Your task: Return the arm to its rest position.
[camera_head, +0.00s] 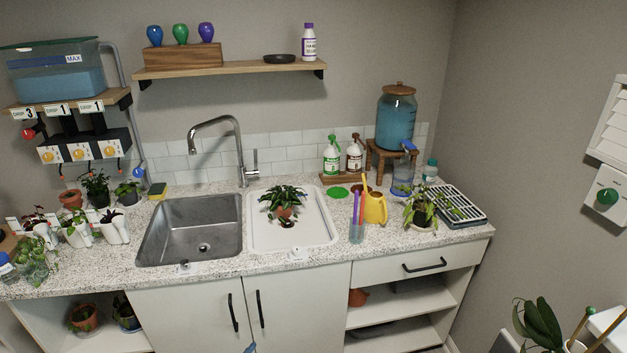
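Neither of my arms nor either gripper can be made out in the head view. The counter (325,250) with the sink (190,230) lies in front of me. A leafy plant in a terracotta pot (284,212) stands on the white drainboard (318,232) right of the sink.
A yellow watering can (375,208) and a cup of colored sticks (357,232) stand right of the drainboard. A potted plant (420,208) is near the counter's right end. White pots (75,232) crowd the left end. A small blue thing (250,348) shows at the bottom edge, unclear.

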